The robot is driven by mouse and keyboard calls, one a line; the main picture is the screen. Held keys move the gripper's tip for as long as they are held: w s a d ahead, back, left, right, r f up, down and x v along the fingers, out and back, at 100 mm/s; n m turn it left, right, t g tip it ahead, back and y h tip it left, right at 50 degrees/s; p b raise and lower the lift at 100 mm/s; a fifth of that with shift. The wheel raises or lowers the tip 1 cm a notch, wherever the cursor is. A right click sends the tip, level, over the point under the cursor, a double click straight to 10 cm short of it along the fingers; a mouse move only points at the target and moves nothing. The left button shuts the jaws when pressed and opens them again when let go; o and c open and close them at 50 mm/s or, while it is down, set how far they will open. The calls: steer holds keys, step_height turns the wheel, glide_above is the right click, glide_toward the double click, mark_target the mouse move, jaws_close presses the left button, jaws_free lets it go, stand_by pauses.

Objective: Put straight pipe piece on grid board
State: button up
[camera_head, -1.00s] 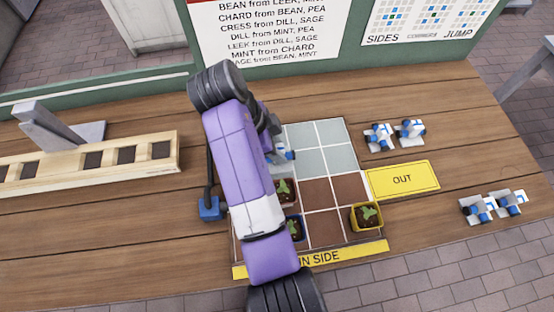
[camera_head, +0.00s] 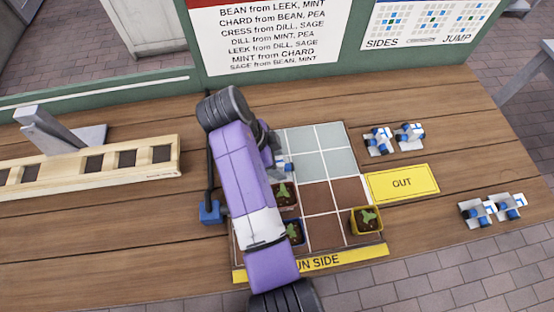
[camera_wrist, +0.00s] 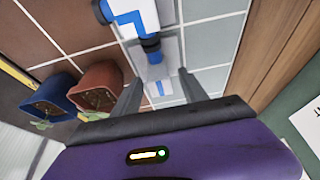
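The grid board (camera_head: 323,151) lies on the table with pale grey squares at the back and brown squares in front. A white and blue pipe piece (camera_head: 284,166) shows on its pale part beside my arm. In the wrist view, a white and blue pipe piece (camera_wrist: 130,18) lies on pale squares. Against it, a pale-based piece with a dark pipe end (camera_wrist: 158,60) lies between or just beyond my fingertips. My gripper (camera_wrist: 161,72) has its fingers apart; contact with that piece is unclear. My arm hides the board's left side in the head view.
A yellow-potted plant (camera_head: 367,221) and other potted seedlings (camera_head: 284,196) stand on brown squares. Several pipe pieces (camera_head: 394,139) lie right of the board, around the yellow OUT plate (camera_head: 402,183). A wooden rack (camera_head: 68,172) is at left.

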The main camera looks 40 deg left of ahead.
steer(key=shift+r, duration=0.1)
steer(key=p+v, duration=0.4)
steer(key=v, duration=0.8)
steer(key=shift+p, duration=0.3)
